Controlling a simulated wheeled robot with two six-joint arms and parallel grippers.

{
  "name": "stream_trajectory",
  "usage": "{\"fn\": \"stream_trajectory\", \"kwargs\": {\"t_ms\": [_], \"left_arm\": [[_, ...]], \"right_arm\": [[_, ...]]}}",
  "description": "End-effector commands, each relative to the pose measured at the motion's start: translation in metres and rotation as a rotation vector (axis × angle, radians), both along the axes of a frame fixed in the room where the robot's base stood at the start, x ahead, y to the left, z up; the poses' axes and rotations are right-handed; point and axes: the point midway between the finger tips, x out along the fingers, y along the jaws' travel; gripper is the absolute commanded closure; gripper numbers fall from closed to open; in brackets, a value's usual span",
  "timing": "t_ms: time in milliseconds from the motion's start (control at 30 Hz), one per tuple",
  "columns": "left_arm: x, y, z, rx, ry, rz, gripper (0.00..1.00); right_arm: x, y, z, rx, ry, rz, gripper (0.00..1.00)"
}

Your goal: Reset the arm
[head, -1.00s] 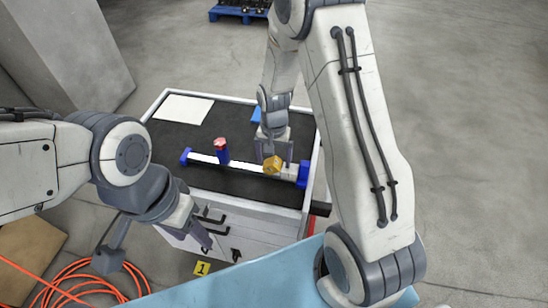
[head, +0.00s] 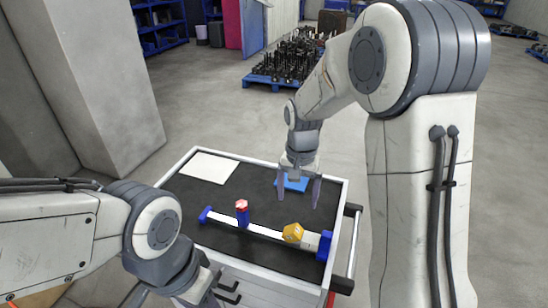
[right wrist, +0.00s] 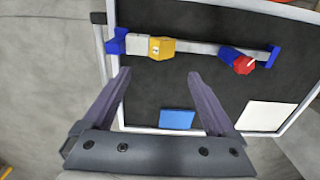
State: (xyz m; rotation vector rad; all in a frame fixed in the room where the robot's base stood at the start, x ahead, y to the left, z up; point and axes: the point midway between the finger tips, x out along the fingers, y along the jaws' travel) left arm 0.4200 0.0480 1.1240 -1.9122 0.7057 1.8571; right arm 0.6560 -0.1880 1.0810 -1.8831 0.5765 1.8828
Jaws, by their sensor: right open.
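My right gripper (head: 297,192) is open and empty, held above the cart's dark top near its far edge. Its two fingers show spread apart in the right wrist view (right wrist: 160,85), with nothing between them. My left gripper (head: 208,298) is low at the bottom of the head view, partly cut off, so its jaws cannot be judged. A white bar with blue ends (head: 262,230) lies across the cart top. On it are a blue piece with a red top (head: 242,213) and a yellow nut-like piece (head: 293,232), both apart from my right gripper.
A white sheet (head: 209,167) and a blue block (head: 292,182) lie on the cart top (head: 190,195). A grey pillar (head: 90,80) stands at left. Blue pallets with dark parts (head: 285,60) stand behind, with open floor between.

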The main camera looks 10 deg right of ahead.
Motion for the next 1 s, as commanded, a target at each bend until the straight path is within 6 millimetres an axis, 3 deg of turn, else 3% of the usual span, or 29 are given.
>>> {"fn": "stream_trajectory", "kwargs": {"t_ms": [133,233,400,500,633,800,1000], "left_arm": [[0.000,0.000,0.000,0.000,0.000,0.000,0.50],[0.000,0.000,0.000,0.000,0.000,0.000,0.50],[0.000,0.000,0.000,0.000,0.000,0.000,0.50],[0.000,0.000,0.000,0.000,0.000,0.000,0.50],[0.000,0.000,0.000,0.000,0.000,0.000,0.50],[0.000,0.000,0.000,0.000,0.000,0.000,0.50],[0.000,0.000,0.000,0.000,0.000,0.000,0.50]], "right_arm": [[-0.007,0.012,0.005,0.003,-0.003,0.049,0.08],[-0.031,0.045,0.018,0.011,-0.012,0.201,0.08],[-0.115,0.113,0.041,0.038,-0.033,0.642,0.08],[-0.167,0.133,0.046,0.054,-0.044,0.888,0.08],[-0.215,0.141,0.045,0.071,-0.053,1.117,0.08],[-0.237,0.140,0.043,0.078,-0.055,1.232,0.08],[-0.237,0.140,0.043,0.079,-0.055,1.234,0.08]]}}
